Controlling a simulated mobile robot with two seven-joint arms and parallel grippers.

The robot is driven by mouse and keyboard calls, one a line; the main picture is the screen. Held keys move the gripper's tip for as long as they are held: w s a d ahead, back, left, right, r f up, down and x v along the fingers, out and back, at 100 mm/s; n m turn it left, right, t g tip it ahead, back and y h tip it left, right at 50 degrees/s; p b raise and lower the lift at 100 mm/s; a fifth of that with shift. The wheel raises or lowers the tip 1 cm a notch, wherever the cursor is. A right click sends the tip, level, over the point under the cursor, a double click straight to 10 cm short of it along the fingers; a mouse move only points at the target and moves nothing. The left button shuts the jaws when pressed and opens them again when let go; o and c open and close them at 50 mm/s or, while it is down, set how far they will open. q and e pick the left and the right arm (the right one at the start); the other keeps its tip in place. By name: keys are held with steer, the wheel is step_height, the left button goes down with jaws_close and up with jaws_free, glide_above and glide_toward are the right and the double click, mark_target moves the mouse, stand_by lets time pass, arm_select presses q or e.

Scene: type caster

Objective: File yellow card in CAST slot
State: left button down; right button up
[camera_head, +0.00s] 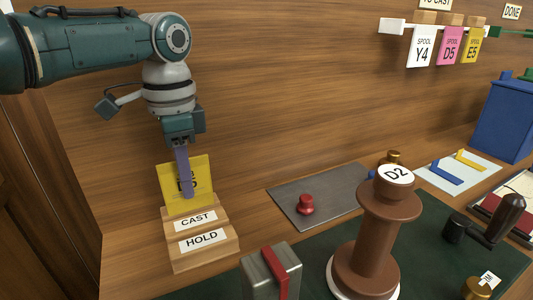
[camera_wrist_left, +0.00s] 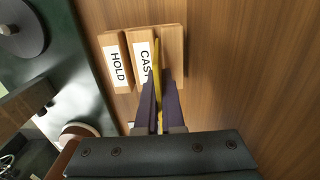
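A yellow card (camera_head: 200,170) with dark print stands nearly upright at the wooden stepped holder, just behind the step labelled CAST (camera_head: 197,220). The step labelled HOLD (camera_head: 204,240) is in front of it. My left gripper (camera_head: 185,190) comes down from above with its fingers on the card, covering part of its print. In the left wrist view the yellow card (camera_wrist_left: 157,60) shows as a thin edge between the two fingers (camera_wrist_left: 159,85), beside the CAST label (camera_wrist_left: 143,62). The card's lower edge is hidden, so I cannot tell how deep it sits. My right gripper is out of view.
White, pink and yellow spool cards (camera_head: 452,46) hang on a wall rail. A brown spool marked D2 (camera_head: 376,232) and a metal block with a red stripe (camera_head: 272,272) stand right of the holder. A grey plate (camera_head: 340,190) carries a red knob (camera_head: 306,204).

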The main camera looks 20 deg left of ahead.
mark_target(192, 209)
arm_select(q)
steer(key=shift+f+b, duration=1.2)
steer(key=shift+f, duration=0.55)
steer(key=c, duration=1)
jaws_free()
steer(key=shift+o, duration=0.2)
steer(key=shift+r, duration=0.1)
step_height(192, 209, up, 6)
steer(key=p, duration=0.6)
